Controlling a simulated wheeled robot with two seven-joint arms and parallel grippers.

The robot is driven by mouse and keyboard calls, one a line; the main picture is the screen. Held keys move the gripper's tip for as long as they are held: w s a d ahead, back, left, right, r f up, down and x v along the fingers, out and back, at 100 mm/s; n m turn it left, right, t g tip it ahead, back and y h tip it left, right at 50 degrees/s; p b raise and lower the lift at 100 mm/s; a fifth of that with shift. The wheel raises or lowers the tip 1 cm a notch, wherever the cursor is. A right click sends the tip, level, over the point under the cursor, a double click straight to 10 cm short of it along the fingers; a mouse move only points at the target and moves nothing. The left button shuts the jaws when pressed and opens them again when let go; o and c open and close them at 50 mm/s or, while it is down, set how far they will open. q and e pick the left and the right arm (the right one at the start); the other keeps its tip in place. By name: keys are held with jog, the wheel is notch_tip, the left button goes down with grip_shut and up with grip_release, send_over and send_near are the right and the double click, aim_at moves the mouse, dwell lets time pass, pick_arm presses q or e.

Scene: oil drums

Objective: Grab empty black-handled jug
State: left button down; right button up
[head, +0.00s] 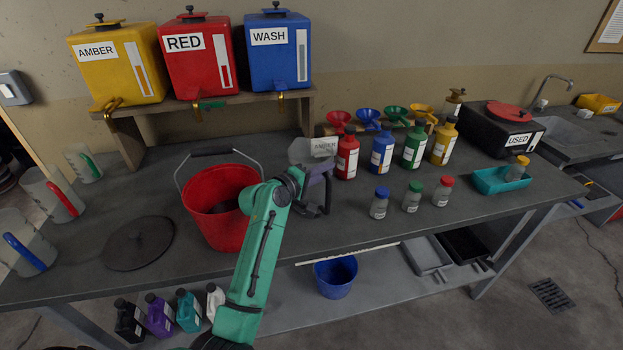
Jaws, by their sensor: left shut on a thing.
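My left gripper (318,183) is at the middle of the bench in the head view, with my green arm reaching up to it from below. It is shut on the black-handled jug. The black handle (326,200) shows at the gripper, and a pale, see-through part of the jug (301,152) shows just behind it. My gripper and wrist hide much of the jug, so I cannot tell its contents or whether it touches the bench. My right gripper is not in view.
A red bucket (215,222) stands just left of my arm. Jugs with blue (25,252), red (62,199) and green (90,166) handles stand at the left. Coloured bottles (382,153) and small jars (379,203) stand to the right. AMBER, RED and WASH tanks (277,53) sit on a shelf behind.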

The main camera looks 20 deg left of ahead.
pick_arm(q)
jog(key=shift+a+r, duration=0.1)
dwell(0.4)
jog(key=shift+r, duration=0.15)
